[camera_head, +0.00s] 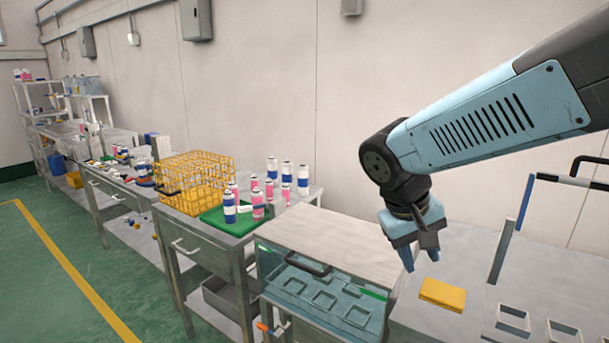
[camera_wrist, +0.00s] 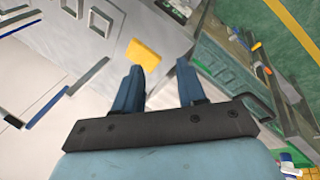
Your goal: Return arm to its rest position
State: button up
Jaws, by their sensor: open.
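My gripper (camera_head: 420,252) is at the right of the head view, at the end of my light blue arm. It hangs above the grey bench, near a yellow cloth-like block (camera_head: 442,294). In the wrist view my gripper (camera_wrist: 160,78) shows two dark blue fingers spread apart with nothing between them. The yellow block also shows there (camera_wrist: 143,55), beyond the left finger and lying on the bench top. It looks apart from the fingers.
A glass-fronted cabinet (camera_head: 325,296) with a black handle stands left of my gripper. Left of it, a green tray (camera_head: 230,222), a yellow wire basket (camera_head: 195,178) and several pink and blue cans (camera_head: 287,172) sit on a bench. A frame (camera_head: 522,203) rises at right.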

jog(key=s+d+r+m+t+y, duration=0.1)
jog(key=s+d+r+t+y, duration=0.2)
jog(key=r, duration=0.3)
jog(key=shift+s+r+m+t+y, duration=0.35)
jog(key=shift+s+t+y, duration=0.25)
jog(key=shift+s, duration=0.2)
jog(key=shift+d+f, duration=0.1)
